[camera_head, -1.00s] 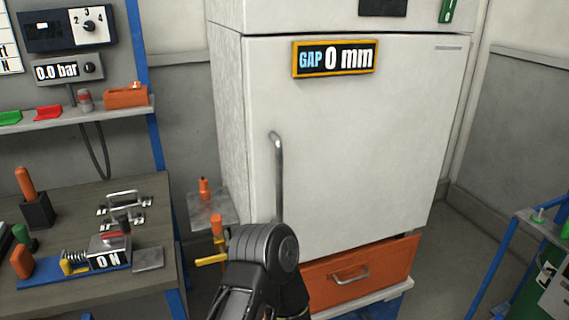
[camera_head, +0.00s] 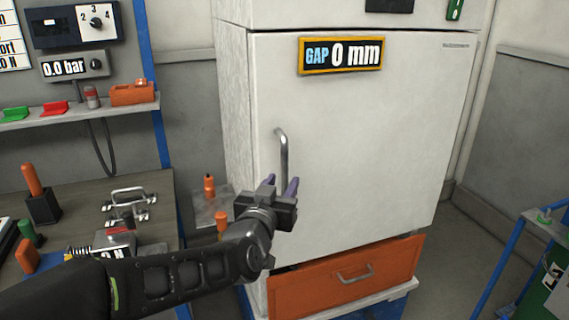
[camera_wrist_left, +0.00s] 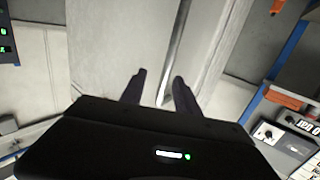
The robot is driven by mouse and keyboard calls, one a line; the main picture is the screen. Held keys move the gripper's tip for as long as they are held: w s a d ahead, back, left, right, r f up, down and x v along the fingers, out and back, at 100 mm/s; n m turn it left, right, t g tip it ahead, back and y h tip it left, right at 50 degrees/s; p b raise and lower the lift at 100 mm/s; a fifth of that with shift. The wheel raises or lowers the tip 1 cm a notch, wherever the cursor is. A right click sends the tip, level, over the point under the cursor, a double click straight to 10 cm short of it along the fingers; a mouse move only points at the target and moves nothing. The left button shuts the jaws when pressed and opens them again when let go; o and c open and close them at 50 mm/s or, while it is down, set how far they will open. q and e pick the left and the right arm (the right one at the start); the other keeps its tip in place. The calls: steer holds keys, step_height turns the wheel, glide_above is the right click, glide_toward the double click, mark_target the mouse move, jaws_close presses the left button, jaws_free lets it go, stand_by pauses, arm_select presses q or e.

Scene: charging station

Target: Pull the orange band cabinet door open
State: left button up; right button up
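The white cabinet door (camera_head: 370,140) is closed, and a display framed in orange (camera_head: 341,55) on it reads GAP 0 mm. Its vertical grey bar handle (camera_head: 282,153) is near the door's left edge. My left gripper (camera_head: 281,183) is in front of the lower part of the handle, with its fingers apart. In the left wrist view, the handle bar (camera_wrist_left: 174,60) runs down toward the space between the open fingertips (camera_wrist_left: 160,78). I cannot tell whether the fingers touch the bar. My right gripper is not in view.
An orange drawer (camera_head: 350,277) sits under the door. A workbench (camera_head: 80,190) with a clamp and tools stands at the left. A small shelf with orange-topped items (camera_head: 209,186) is left of the cabinet. A blue frame (camera_head: 500,262) stands at the right.

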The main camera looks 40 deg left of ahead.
mark_target(284, 162)
arm_select(q)
steer(key=shift+s+a+r+y, duration=0.2)
steer(key=shift+s+a+r, duration=0.05)
steer(key=shift+r, duration=0.3)
steer(key=shift+s+a+r+y, duration=0.2)
steer(key=shift+r, duration=0.35)
steer(key=p+x, duration=0.1)
steer(key=x, duration=0.7)
steer(key=shift+d, duration=0.1)
steer(key=shift+s, duration=0.1)
steer(key=shift+c, duration=0.5)
jaws_close()
